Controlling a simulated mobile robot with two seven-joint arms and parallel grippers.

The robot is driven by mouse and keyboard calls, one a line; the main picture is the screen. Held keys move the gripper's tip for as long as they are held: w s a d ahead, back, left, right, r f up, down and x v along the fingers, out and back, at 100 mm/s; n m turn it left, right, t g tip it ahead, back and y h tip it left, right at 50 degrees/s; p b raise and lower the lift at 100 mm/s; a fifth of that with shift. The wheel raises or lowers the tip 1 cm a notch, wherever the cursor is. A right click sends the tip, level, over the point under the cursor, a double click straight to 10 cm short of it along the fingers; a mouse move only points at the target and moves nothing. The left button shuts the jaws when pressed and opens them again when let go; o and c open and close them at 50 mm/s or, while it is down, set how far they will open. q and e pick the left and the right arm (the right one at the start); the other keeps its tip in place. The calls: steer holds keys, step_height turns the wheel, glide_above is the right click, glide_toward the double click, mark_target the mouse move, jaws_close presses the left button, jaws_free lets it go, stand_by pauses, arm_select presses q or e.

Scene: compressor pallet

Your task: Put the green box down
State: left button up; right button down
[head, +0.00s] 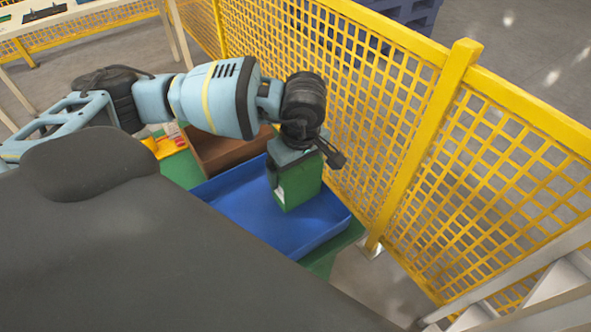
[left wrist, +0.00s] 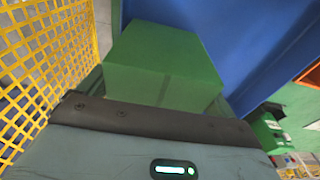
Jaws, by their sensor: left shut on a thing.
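The green box (head: 301,184) is in my left gripper (head: 294,164), which points down and is shut on it. In the head view the box is upright over the blue tray (head: 237,222), near its right part. I cannot tell whether its bottom touches the tray floor. The left wrist view shows the green box (left wrist: 165,65) in front of the gripper (left wrist: 150,110), with the blue tray (left wrist: 260,45) beyond. The fingertips are mostly hidden. My right gripper is not in view.
A yellow mesh fence (head: 420,130) stands close behind and right of the tray. A brown box (head: 222,150) sits just left of the tray on a green surface (head: 180,170). Yellow items (head: 163,146) lie further left. The tray's left part looks empty.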

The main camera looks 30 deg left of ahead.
arm_select(q)
steer(key=shift+f, duration=0.65)
steer(key=shift+f, duration=0.15)
steer(key=o, duration=0.9)
steer(key=r, duration=0.4)
steer(key=d+r, duration=0.1)
steer(key=r, duration=0.7)
steer(key=shift+s+d+r, duration=0.1)
steer(key=shift+s+d, duration=0.1)
steer(key=shift+s, duration=0.1)
